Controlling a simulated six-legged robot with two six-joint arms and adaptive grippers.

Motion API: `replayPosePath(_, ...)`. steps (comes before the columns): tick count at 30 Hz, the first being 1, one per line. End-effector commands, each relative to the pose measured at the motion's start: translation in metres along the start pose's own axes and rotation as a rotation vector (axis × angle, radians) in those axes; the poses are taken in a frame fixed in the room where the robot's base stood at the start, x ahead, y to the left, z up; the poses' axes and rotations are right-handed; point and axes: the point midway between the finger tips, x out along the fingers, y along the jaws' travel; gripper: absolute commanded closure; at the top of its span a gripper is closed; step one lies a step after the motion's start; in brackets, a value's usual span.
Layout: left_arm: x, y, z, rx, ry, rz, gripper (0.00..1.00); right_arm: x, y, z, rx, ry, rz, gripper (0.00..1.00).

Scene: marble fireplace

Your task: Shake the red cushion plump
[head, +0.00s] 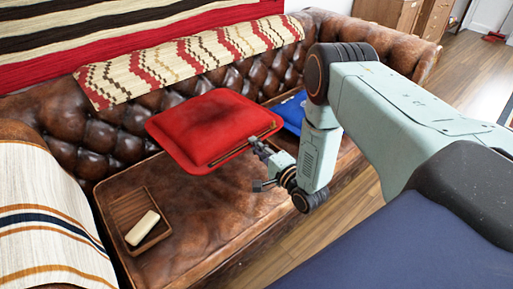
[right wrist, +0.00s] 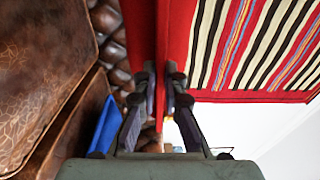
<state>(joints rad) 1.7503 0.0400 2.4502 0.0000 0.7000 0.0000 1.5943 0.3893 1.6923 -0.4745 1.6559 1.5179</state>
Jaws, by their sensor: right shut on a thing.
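The red cushion (head: 205,125) is held roughly flat, apparently above the seat of the brown leather sofa (head: 215,205), in front of the tufted backrest. My right gripper (head: 259,146) is shut on the cushion's near right edge. In the right wrist view the cushion (right wrist: 142,30) is seen edge-on, pinched between the two fingers of the right gripper (right wrist: 160,82). My left gripper is in neither view.
A wooden tray (head: 128,207) with a pale bar (head: 142,228) lies on the seat's left part. A blue object (head: 291,113) lies behind my right wrist. Patterned throws cover the backrest (head: 190,58) and left armrest (head: 45,225). Wooden floor (head: 320,232) is open at the front.

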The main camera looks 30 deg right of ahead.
Motion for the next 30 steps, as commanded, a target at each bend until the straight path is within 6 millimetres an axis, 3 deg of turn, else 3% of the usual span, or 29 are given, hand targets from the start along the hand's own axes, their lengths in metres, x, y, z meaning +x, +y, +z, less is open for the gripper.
replayPosePath(1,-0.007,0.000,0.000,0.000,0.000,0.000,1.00,0.001,-0.010,0.000,0.000,0.000,-0.007,1.00)
replayPosePath(5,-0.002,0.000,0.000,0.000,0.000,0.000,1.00,0.001,-0.005,0.000,0.000,0.000,-0.006,1.00)
replayPosePath(23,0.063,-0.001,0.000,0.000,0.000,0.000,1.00,0.001,0.063,0.000,-0.001,0.000,-0.006,1.00)
replayPosePath(30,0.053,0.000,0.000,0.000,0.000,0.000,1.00,0.001,0.052,-0.001,-0.001,0.001,-0.007,1.00)
